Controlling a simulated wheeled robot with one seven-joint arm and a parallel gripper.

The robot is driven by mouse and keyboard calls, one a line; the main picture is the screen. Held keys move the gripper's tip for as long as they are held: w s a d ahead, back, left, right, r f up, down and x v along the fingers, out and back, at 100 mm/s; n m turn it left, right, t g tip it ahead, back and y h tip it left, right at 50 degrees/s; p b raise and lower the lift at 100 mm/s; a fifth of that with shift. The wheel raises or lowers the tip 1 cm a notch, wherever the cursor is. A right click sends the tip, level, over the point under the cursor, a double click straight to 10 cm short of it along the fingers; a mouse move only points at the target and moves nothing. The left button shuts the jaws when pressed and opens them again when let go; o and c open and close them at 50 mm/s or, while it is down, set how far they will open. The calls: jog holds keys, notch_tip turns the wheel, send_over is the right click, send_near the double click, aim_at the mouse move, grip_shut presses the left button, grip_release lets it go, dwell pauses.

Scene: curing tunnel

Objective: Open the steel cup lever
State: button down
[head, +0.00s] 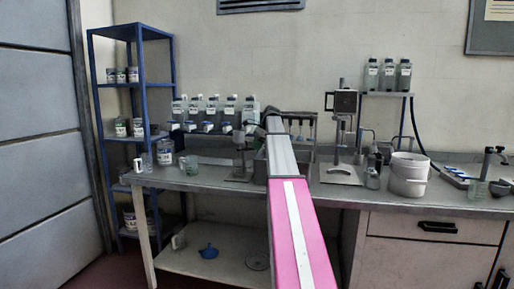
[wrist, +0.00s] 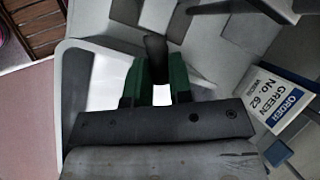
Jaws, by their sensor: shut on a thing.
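In the wrist view, my gripper (wrist: 154,85) has its two green fingers close together on a short, dark, upright piece that looks like a lever (wrist: 155,52). The dark piece stands between the fingertips, and its lower part is hidden by them. Pale grey surfaces lie behind and around it. I cannot make out a steel cup in this view. In the head view, my arm reaches to the back of the bench, beside the row of bottles, and my gripper cannot be made out there.
A labelled bottle (wrist: 285,105) is close to the right of my gripper. Several bottles stand in a row (head: 212,112) left of my arm. A stand (head: 342,135) and a white bucket (head: 408,175) are on the bench to the right. A blue shelf rack (head: 143,85) stands at left.

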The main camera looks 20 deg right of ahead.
jog(key=shift+w+a+n+g+y, duration=0.1)
jog(key=shift+w+n+g, duration=0.35)
jog(key=shift+n, duration=0.5)
jog(key=shift+w+n+g+y, duration=0.1)
jog(key=shift+w+n+g, duration=0.3)
jog(key=shift+n, duration=0.6)
jog(key=shift+w+a+n+g+y, duration=0.1)
jog(key=shift+w+n+g, duration=0.3)
jog(key=shift+n, duration=0.55)
jog(key=c, duration=1)
grip_release()
jog(key=shift+c, duration=0.2)
jog(key=shift+w+r, duration=0.1)
